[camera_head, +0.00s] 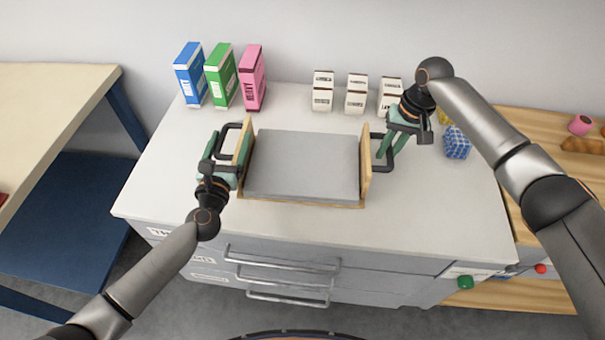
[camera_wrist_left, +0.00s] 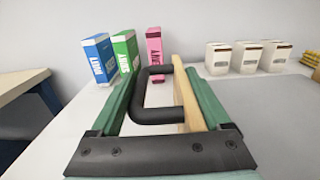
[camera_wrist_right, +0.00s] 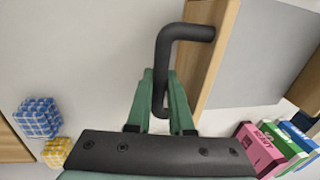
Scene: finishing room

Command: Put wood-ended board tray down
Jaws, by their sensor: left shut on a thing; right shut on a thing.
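The wood-ended board tray (camera_head: 303,204) has a grey board (camera_head: 303,165) between two upright wooden ends, each with a black handle. It is level over the white cabinet top; I cannot tell whether it touches the surface. My left gripper (camera_head: 235,160) is shut on the left handle, which shows in the left wrist view (camera_wrist_left: 152,116) between the green fingers. My right gripper (camera_head: 390,140) is shut on the right handle, which shows in the right wrist view (camera_wrist_right: 163,60). The tray's underside is hidden.
Blue (camera_head: 190,75), green (camera_head: 221,76) and pink (camera_head: 252,78) boxes stand at the back left of the cabinet top (camera_head: 170,190). Several white cartons (camera_head: 356,95) stand at the back. A blue checked block (camera_head: 456,143) sits at right. The front strip and right front are clear.

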